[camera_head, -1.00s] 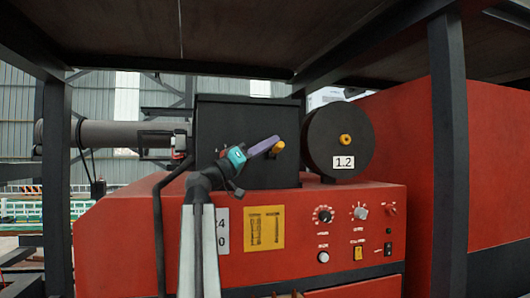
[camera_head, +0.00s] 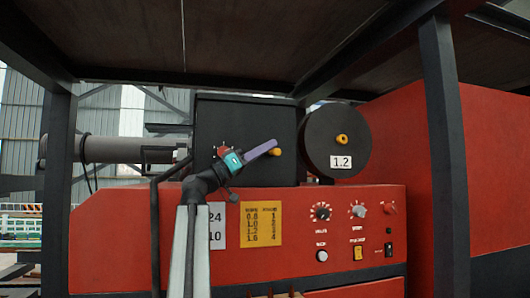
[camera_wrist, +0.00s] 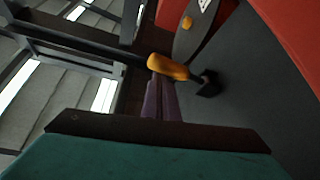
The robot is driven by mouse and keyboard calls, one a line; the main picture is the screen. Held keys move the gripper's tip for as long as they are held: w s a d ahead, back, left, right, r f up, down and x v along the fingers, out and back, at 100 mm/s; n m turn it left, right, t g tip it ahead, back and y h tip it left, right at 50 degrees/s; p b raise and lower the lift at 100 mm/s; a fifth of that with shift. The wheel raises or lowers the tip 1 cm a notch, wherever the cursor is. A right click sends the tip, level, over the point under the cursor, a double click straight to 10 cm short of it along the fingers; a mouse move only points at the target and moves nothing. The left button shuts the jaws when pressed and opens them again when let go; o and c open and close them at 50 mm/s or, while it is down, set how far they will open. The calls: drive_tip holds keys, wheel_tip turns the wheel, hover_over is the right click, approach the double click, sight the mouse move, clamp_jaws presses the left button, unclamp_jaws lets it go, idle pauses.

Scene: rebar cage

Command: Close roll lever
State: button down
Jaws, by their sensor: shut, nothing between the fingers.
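The roll lever is a short yellow-orange handle (camera_head: 276,151) at the right edge of a black box (camera_head: 245,120) on top of the red machine. In the wrist view the lever (camera_wrist: 168,67) runs from a dark pivot on the black face and points up-left. My gripper (camera_head: 275,145) has purple fingers, shut and empty, with the tips just beside the lever. In the wrist view my gripper's fingers (camera_wrist: 155,82) reach up to the lever's rounded free end. I cannot tell whether they touch it.
A black round roll (camera_head: 337,140) marked 1.2 stands right of the box. The red machine front (camera_head: 290,240) carries knobs, a switch and a yellow label (camera_head: 261,224). Dark frame posts (camera_head: 445,160) stand at both sides, with a dark panel overhead.

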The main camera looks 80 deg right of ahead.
drive_tip(key=shift+f+b, duration=0.6)
drive_tip(key=shift+b, duration=0.05)
drive_tip(key=shift+d+f+b, duration=0.1)
drive_tip(key=shift+f+b, duration=0.05)
drive_tip(key=shift+b, duration=0.2)
drive_tip(key=s+a+r+p, duration=0.2)
drive_tip(key=a, duration=0.5)
drive_tip(key=s+a+r+p, duration=0.2)
drive_tip(key=a+r, duration=0.1)
drive_tip(key=a, duration=0.5)
drive_tip(key=shift+a, duration=0.25)
idle(0.7)
idle(0.5)
